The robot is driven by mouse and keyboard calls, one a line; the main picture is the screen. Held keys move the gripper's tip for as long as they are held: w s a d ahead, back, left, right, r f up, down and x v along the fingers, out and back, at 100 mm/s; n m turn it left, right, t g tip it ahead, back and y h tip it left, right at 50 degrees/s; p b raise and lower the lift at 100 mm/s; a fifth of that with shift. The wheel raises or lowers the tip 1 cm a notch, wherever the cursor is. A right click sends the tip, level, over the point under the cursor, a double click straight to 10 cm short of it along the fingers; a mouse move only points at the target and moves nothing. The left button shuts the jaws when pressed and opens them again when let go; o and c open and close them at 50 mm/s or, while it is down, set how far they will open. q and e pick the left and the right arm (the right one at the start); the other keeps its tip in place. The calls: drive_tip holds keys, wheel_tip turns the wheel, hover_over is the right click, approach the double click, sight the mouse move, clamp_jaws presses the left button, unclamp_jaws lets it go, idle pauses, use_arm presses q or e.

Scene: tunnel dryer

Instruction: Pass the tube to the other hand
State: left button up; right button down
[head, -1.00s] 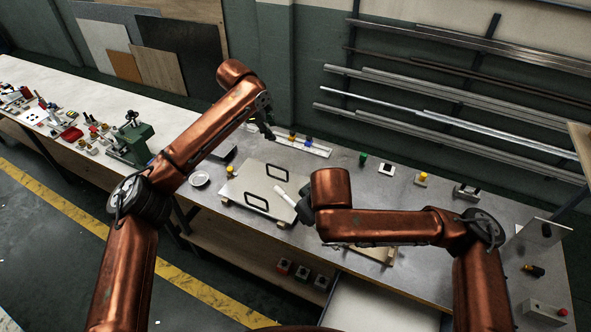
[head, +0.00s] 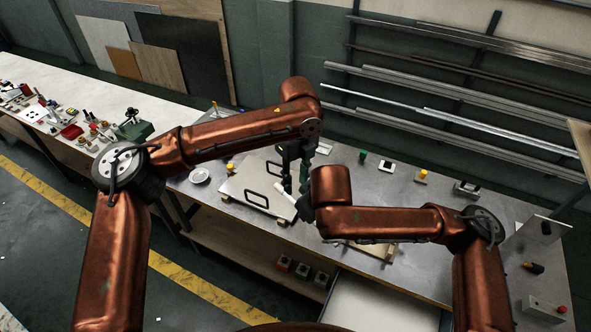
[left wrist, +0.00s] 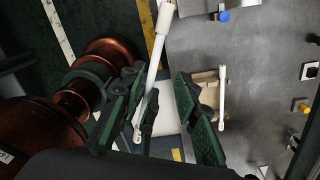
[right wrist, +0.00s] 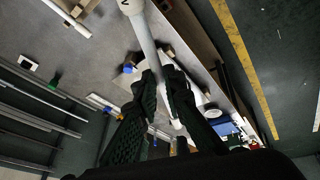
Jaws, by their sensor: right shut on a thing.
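The white tube (head: 284,209) is held tilted above the bench by my right gripper (head: 300,209). In the right wrist view the tube (right wrist: 150,45) runs between the fingers of my right gripper (right wrist: 165,88), which are shut on it. Its thicker end is at the top of that view. My left gripper (head: 294,184) hangs close beside the tube and the right gripper. In the left wrist view the fingers of my left gripper (left wrist: 158,115) are apart, and the tube (left wrist: 155,65) shows near the left finger. I cannot tell whether they touch.
A metal plate with two black handles (head: 235,186) lies on the bench under the grippers. A second white bar (left wrist: 222,98) lies on a wooden holder (left wrist: 208,88) nearby. Small blocks stand along the back of the bench (head: 445,205).

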use_arm(q)
wheel_tip(320, 180, down, 7)
idle(0.3)
drive_tip(key=shift+r, duration=0.1)
drive_tip(key=shift+c, duration=0.2)
clamp_jaws()
use_arm(e)
drive_tip(key=shift+s+a, duration=0.1)
drive_tip(key=c, duration=2.2)
unclamp_jaws()
drive_tip(key=shift+o, duration=1.3)
drive_tip(key=shift+r, duration=0.1)
